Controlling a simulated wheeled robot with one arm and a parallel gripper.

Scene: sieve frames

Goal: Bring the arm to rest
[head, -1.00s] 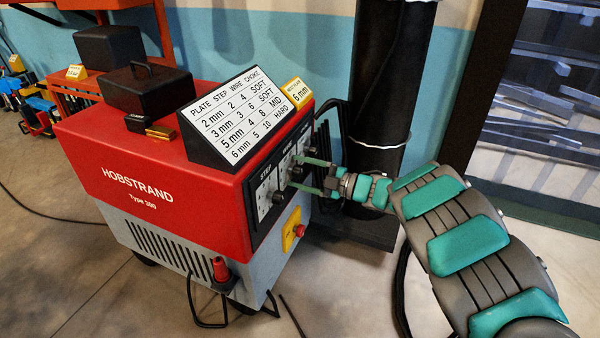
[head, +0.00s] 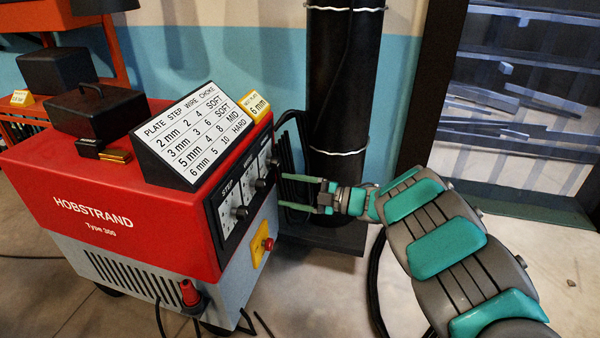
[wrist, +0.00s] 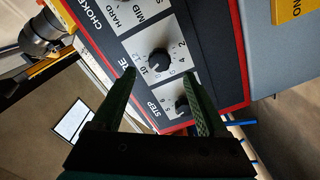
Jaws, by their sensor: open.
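My gripper (head: 297,192) is open and empty in the head view, just to the right of the red machine's (head: 110,205) control panel. It points left at the panel, with a gap between its fingertips and the knobs. In the wrist view my two green fingers (wrist: 165,82) stand apart. The wire knob (wrist: 158,58) shows between and beyond them, and the step knob (wrist: 183,104) shows nearer the right finger. My arm reaches in from the lower right.
A plate chart (head: 190,130), a yellow 6 mm card (head: 258,104) and a black box (head: 92,110) stand on the machine. A yellow switch plate (head: 260,246) is below the panel. A dark pipe (head: 338,100) stands behind my gripper. Cables lie on the floor.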

